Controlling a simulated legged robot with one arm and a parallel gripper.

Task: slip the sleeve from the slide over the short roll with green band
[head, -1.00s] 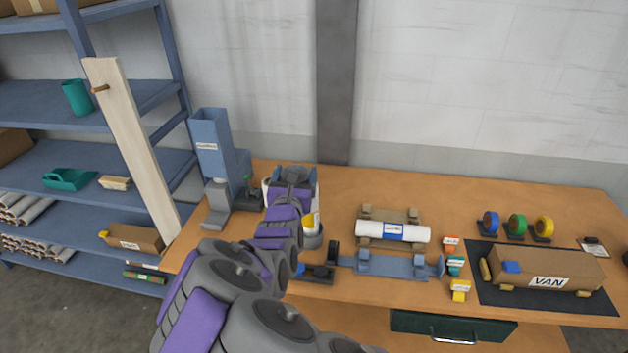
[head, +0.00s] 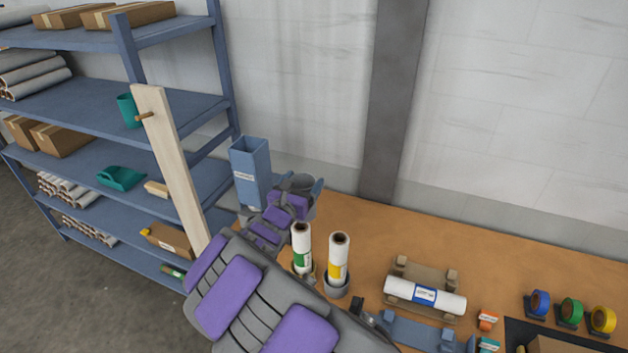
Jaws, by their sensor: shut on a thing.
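The short roll with green band (head: 301,243) stands upright at the left of a similar roll with a yellow band (head: 339,255). Both are white with brown cores, and the yellow one stands in a grey cup. The slide (head: 250,170) is a tall blue-grey chute at the table's left back. Its foot is hidden behind my arm. My gripper (head: 301,190) is beside the chute, right of it and apart from the green-band roll. It is shut on the sleeve, which my wrist and fingers mostly hide, so its exact pose cannot be told.
A white roll with a blue label (head: 425,294) lies on a brown cradle, with a blue-grey fixture (head: 415,333) in front. Blue, green and yellow tape rolls (head: 571,311) stand at the right. A wooden post (head: 172,165) and shelving (head: 185,90) are at the left.

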